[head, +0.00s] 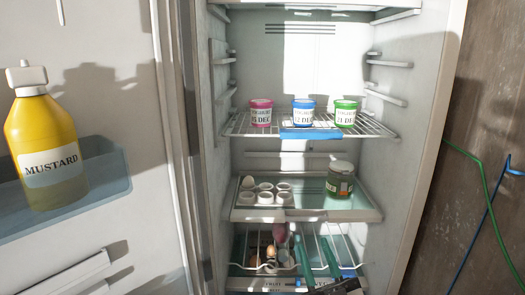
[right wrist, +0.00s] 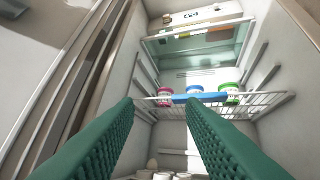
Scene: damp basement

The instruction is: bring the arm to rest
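My right gripper (head: 313,248) is low in front of the open fridge, before the lower wire rack. Its two green textured fingers point up and into the fridge. In the right wrist view the fingers (right wrist: 160,103) stand wide apart with nothing between them. Above them, on the upper wire shelf (head: 237,124), stand three labelled yoghurt cups: pink (head: 260,117), blue (head: 302,117) and green (head: 345,118). A blue strip (head: 311,134) is at that shelf's front edge. My left gripper is in neither view.
A lower wire rack (head: 347,252) holds eggs and other items. The open door at left carries a mustard bottle (head: 44,140) in a bin (head: 105,172). Green and blue cables hang at right.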

